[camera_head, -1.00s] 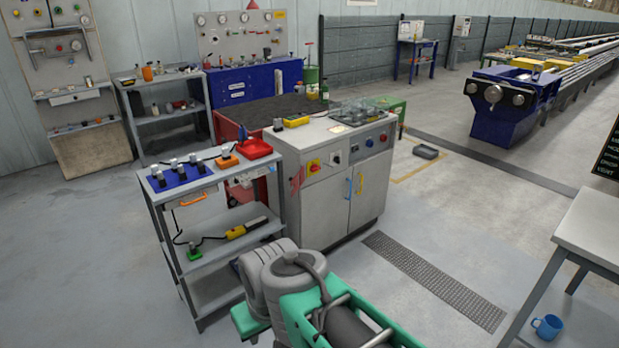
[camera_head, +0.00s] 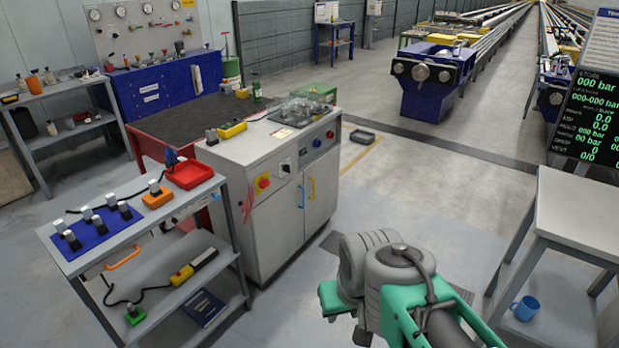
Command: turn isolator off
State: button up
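A red rotary switch on a yellow plate (camera_head: 263,183), which looks like the isolator, is on the front of the grey control cabinet (camera_head: 275,228). It faces me and is unobstructed; its handle position is too small to read. Right of it on the same panel are a black selector on a white plate (camera_head: 286,167), a blue button (camera_head: 317,143) and a red button (camera_head: 330,134). My grey and green arm is folded at the bottom, right of and in front of the cabinet. My gripper is not in view.
A grey trolley (camera_head: 140,252) with blue mat, red tray (camera_head: 188,176) and tools stands left of the cabinet, close to it. A white table (camera_head: 580,205) with a blue mug (camera_head: 525,308) on its lower shelf is at right. The floor between cabinet and table is mostly clear.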

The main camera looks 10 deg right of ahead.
aim_at(264, 183)
jog(key=z, duration=0.1)
jog(key=i, duration=1)
jog(key=u, duration=0.35)
